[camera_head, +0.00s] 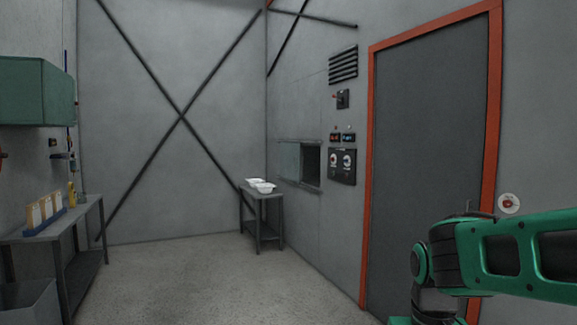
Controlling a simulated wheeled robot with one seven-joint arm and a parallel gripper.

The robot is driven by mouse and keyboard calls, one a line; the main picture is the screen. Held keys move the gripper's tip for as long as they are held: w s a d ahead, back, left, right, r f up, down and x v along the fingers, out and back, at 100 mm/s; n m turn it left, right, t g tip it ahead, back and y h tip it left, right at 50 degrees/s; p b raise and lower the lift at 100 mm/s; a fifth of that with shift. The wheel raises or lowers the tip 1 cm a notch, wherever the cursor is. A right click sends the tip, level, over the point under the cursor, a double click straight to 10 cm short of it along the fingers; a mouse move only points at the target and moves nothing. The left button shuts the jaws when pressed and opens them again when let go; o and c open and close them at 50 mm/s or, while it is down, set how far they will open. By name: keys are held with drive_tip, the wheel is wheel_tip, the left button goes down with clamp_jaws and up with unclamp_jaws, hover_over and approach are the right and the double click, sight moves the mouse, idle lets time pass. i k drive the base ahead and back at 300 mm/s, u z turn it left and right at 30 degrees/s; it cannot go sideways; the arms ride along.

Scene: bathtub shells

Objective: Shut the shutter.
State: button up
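The shutter (289,160) looks like a pale greenish sliding panel in a framed hatch on the right-hand wall. It covers the left part of the hatch. The right part is a dark opening (312,166), so the shutter stands partly open. Rails run along the top and bottom of the hatch. My green and black arm shows at the lower right, far from the shutter and nearer to the camera. My gripper is not in view.
A small grey table (262,198) with white tubs (260,186) stands left of the hatch. A control panel (342,167) is right of it, then a grey door (425,150) with an orange frame. A workbench (60,225) stands left. The middle floor is clear.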

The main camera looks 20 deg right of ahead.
sight(290, 151)
drive_tip(key=z, duration=0.15)
drive_tip(key=i, duration=1.55)
drive_tip(key=z, duration=0.25)
drive_tip(key=i, duration=1.15)
drive_tip(key=z, duration=0.2)
drive_tip(key=i, duration=3.55)
drive_tip(key=u, duration=0.3)
drive_tip(key=i, duration=2)
drive_tip(key=u, duration=0.15)
